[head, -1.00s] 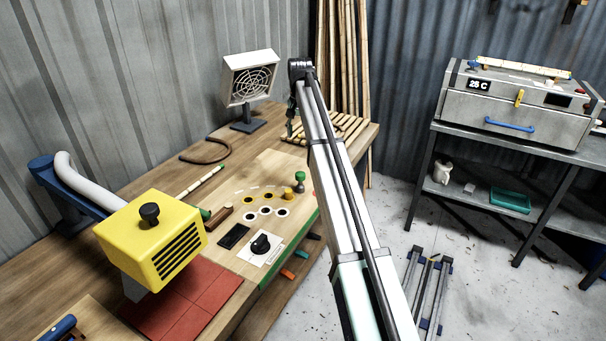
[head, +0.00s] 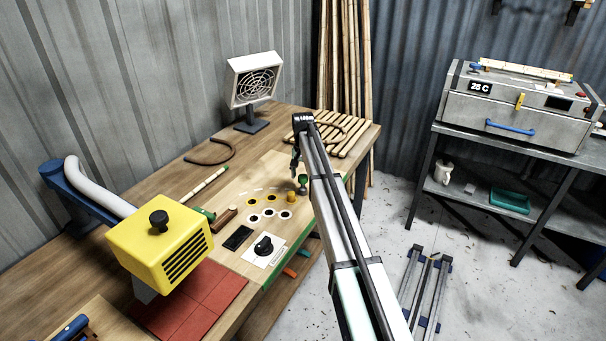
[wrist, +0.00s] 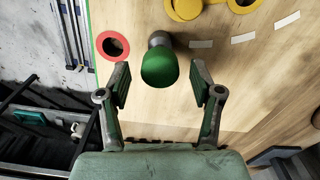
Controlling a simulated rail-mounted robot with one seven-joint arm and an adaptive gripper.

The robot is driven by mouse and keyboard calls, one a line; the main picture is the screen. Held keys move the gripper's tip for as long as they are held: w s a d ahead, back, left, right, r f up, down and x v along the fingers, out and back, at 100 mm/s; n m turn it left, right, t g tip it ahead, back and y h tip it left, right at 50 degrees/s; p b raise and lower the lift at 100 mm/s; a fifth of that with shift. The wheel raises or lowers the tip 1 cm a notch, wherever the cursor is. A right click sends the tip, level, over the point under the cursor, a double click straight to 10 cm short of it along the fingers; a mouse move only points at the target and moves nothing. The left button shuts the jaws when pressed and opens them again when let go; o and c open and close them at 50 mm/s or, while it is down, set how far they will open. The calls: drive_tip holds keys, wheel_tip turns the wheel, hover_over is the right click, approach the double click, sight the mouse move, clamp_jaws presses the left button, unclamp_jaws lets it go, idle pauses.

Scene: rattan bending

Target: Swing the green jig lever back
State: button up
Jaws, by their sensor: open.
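A green-topped peg (head: 302,180) stands at the right end of the jig board (head: 272,170). In the wrist view the green knob (wrist: 158,72) shows from above on a grey metal stem. My gripper (wrist: 161,86) is open, with one finger on each side of the knob and visible gaps between. In the head view my gripper (head: 295,165) hangs beside the peg, partly hidden by my arm. A yellow peg (head: 291,197) stands close by. A second green part (head: 206,214) lies by a brown block (head: 225,216) at the board's left side.
A red ring (wrist: 113,46) is left of the knob in the wrist view. A yellow heater box (head: 160,238) stands at the front left of the bench, over red tiles (head: 205,300). A grey fan unit (head: 252,80) and rattan poles (head: 345,70) are at the back.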

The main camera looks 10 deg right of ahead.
drive_tip(key=shift+f, duration=0.3)
clamp_jaws()
drive_tip(key=shift+w+a, duration=0.1)
